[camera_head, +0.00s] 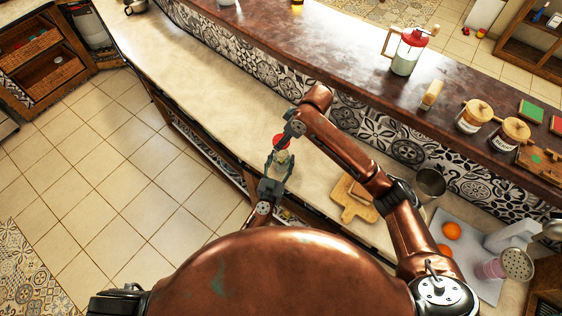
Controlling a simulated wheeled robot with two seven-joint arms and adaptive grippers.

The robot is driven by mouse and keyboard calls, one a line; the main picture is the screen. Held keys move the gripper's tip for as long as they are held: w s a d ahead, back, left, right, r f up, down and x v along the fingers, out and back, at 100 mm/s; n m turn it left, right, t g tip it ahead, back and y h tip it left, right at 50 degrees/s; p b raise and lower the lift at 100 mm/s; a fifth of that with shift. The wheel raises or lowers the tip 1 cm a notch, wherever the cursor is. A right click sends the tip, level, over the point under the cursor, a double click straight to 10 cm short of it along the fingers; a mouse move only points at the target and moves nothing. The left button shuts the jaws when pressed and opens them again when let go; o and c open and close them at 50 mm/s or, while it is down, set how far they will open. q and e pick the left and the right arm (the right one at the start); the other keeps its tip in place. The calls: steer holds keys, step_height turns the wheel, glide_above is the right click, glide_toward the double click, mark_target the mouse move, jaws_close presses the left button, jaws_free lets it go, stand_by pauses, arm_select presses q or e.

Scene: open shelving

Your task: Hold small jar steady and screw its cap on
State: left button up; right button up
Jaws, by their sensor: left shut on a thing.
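My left gripper (279,163) points up the picture over the beige counter and is shut on a small pale jar (283,156). A red cap (281,140) shows just above the jar, at its top end. My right arm reaches in from the right, and my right gripper (290,133) is at the red cap. The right fingers are small and partly hidden, so I cannot tell if they grip the cap. I also cannot tell if the cap touches the jar.
A wooden cutting board (354,209) and a metal cup (430,183) are right on the beige counter (215,108). Oranges (451,231) lie on a grey mat further right. The raised dark bar (330,50) holds a red-lidded pitcher (408,52) and two lidded jars.

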arm_select(q)
steer(key=c, duration=0.7)
arm_select(e)
glide_above(284, 151)
steer(key=s, duration=0.3)
steer(key=shift+w+f, duration=0.15)
steer(key=shift+f, duration=2.35)
steer(key=shift+f, duration=0.85)
steer(key=shift+f, duration=0.6)
